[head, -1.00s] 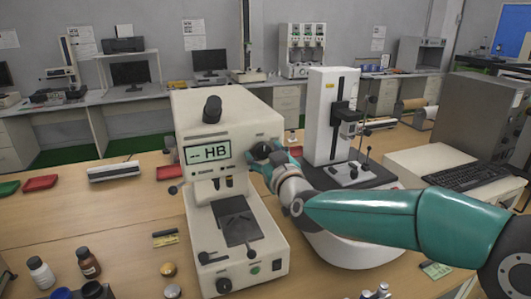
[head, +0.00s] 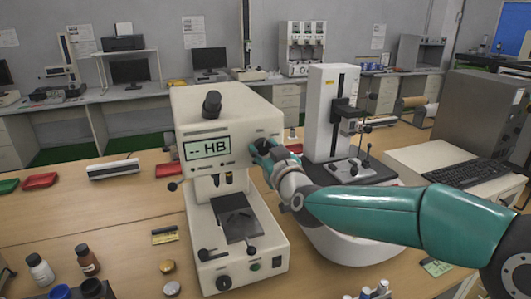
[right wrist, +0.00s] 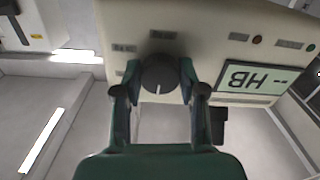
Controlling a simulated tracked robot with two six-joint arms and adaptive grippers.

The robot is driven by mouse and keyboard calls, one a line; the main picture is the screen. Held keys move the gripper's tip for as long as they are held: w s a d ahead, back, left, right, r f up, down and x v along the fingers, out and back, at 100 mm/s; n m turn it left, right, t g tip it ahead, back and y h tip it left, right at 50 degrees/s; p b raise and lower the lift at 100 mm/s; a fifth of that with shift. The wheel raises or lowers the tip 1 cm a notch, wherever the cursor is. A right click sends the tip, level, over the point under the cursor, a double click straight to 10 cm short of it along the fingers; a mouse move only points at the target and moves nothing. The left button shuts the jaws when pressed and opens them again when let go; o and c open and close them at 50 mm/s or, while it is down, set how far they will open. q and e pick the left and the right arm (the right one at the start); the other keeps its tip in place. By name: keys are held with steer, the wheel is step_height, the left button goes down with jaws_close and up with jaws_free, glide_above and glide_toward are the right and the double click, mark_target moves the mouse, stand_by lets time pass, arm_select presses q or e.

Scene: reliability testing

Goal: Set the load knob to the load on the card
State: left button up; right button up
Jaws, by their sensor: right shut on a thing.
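The cream hardness tester (head: 225,115) stands on the bench, and its display (head: 207,149) reads "-- HB". The dark round load knob (right wrist: 160,73) is on the tester's front panel, with small labels around it. My right gripper (head: 262,152) is at the right side of that panel. In the right wrist view its teal fingers (right wrist: 159,80) are shut on the knob, one on each side. In the head view the gripper largely hides the knob. My left gripper is not in view.
A white testing machine (head: 333,110) stands close to the right, behind my right arm. Bottles (head: 88,262) and metal discs (head: 168,266) stand at the front left. Another small card (head: 437,268) lies at the front right.

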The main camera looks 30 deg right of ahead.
steer(key=m+b, duration=0.4)
steer(key=shift+f+m, duration=0.2)
steer(key=shift+m, duration=0.2)
steer(key=m+b, duration=0.2)
steer(key=m, duration=0.3)
steer(key=shift+r+b, duration=0.1)
steer(key=shift+b, duration=0.3)
steer(key=m+b, duration=0.2)
steer(key=m, duration=0.4)
steer(key=shift+m, duration=0.4)
steer(key=m+b, duration=0.1)
steer(key=m, duration=0.2)
steer(key=shift+b, duration=0.3)
steer(key=shift+w+m+b, duration=0.1)
steer(key=shift+m+b, duration=0.35)
steer(key=shift+m, duration=1.25)
